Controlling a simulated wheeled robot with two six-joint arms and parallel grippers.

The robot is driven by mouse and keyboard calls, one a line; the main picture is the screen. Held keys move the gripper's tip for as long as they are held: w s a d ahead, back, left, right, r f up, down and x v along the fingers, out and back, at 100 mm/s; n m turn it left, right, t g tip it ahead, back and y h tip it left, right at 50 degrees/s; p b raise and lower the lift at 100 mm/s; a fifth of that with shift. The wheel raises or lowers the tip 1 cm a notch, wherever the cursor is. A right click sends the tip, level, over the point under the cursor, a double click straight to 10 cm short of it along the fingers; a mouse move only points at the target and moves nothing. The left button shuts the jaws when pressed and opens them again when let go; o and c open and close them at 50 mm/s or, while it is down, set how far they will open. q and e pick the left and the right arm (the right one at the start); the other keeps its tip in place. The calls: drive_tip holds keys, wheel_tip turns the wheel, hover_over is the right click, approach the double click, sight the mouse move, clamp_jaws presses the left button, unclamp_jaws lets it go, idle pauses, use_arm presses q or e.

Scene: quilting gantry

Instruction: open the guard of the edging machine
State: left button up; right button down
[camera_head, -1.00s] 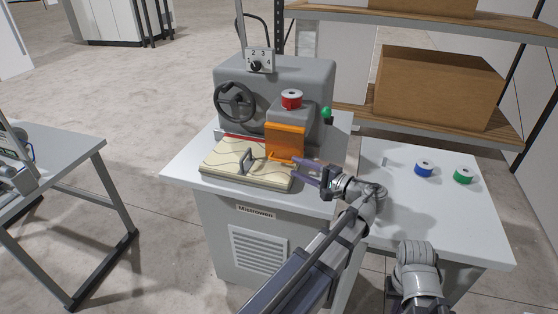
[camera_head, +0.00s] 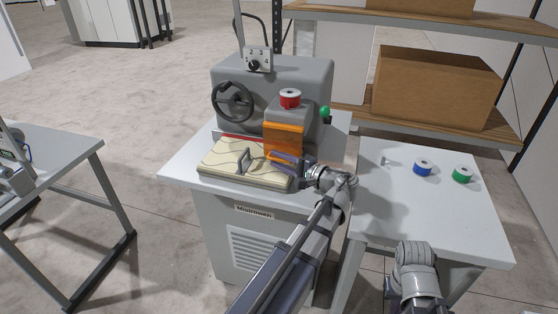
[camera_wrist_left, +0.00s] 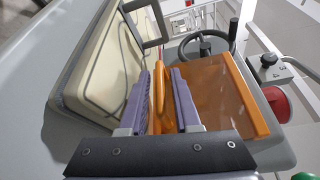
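The edging machine (camera_head: 245,90) is a grey unit on a white cabinet. Its orange see-through guard (camera_head: 284,136) hangs down at the front right of the machine, below the red spool. My left gripper (camera_head: 284,163) is at the guard's lower edge. In the left wrist view, its two purple fingers stand either side of the guard's orange handle (camera_wrist_left: 158,92); the guard panel (camera_wrist_left: 220,95) shows to the right. The fingers are apart, with a gap beside the handle. My right gripper is out of view; only part of that arm shows at the bottom right.
A cream patterned block with a grey handle (camera_head: 243,160) lies on the cabinet top just left of my left gripper. A side table (camera_head: 440,215) at the right bears a blue spool (camera_head: 423,167) and a green spool (camera_head: 462,174). Shelves stand behind.

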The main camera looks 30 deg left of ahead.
use_arm(q)
clamp_jaws()
idle(1.1)
